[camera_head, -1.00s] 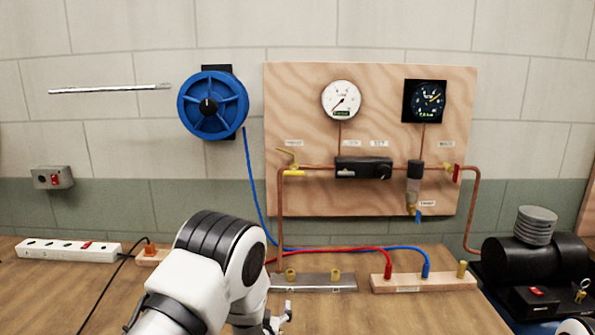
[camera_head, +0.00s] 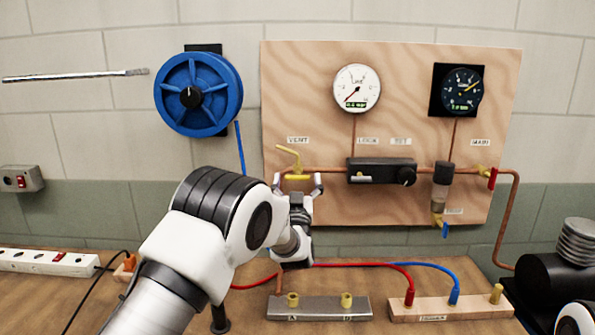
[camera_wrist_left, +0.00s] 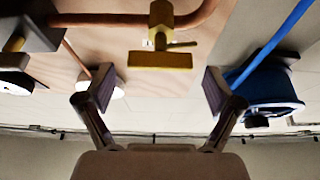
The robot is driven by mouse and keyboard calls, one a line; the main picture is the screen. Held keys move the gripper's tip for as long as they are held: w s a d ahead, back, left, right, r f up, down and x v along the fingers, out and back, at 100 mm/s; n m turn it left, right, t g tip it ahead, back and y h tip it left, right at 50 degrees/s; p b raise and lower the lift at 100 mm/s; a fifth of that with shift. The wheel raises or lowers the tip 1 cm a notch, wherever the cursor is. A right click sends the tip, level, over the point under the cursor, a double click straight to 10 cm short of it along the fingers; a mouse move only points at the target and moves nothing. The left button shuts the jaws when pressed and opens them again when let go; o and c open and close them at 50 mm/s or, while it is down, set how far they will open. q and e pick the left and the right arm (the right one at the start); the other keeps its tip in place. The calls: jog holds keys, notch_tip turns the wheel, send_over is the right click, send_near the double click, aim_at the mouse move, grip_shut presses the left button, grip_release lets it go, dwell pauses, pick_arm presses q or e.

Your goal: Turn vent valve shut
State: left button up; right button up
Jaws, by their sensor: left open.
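The vent valve (camera_head: 291,160) sits on the copper pipe below the VENT label, at the left of the plywood board. Its yellow handle (camera_head: 297,177) lies level, along the pipe. In the left wrist view the yellow handle (camera_wrist_left: 160,61) shows at top centre, with the brass valve body (camera_wrist_left: 161,18) above it. My left gripper (camera_head: 298,184) is open and empty, just in front of the valve. Its fingertips (camera_wrist_left: 158,90) stand apart to either side of the handle, with no contact visible. My right gripper is out of view.
The plywood board (camera_head: 400,215) carries a white gauge (camera_head: 357,89), a dark gauge (camera_head: 462,90), a black regulator (camera_head: 375,171) and a red-handled valve (camera_head: 492,179). A blue reel (camera_head: 211,92) hangs left. Hoses and fitting blocks lie on the bench below.

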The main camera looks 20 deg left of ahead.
pick_arm(q)
jog(key=shift+w+a+f, duration=0.1)
jog(key=shift+w+a, duration=0.15)
jog(key=shift+w, duration=0.4)
jog(key=shift+w+a+f, duration=0.1)
jog(key=shift+w+a, duration=0.1)
jog(key=shift+w, duration=0.4)
jog(key=shift+s+d+r, duration=0.2)
jog(key=shift+r, duration=0.05)
jog(key=shift+s+r, duration=0.1)
jog(key=shift+s, duration=0.05)
jog(key=c, duration=1.2)
jog(key=shift+o, duration=0.2)
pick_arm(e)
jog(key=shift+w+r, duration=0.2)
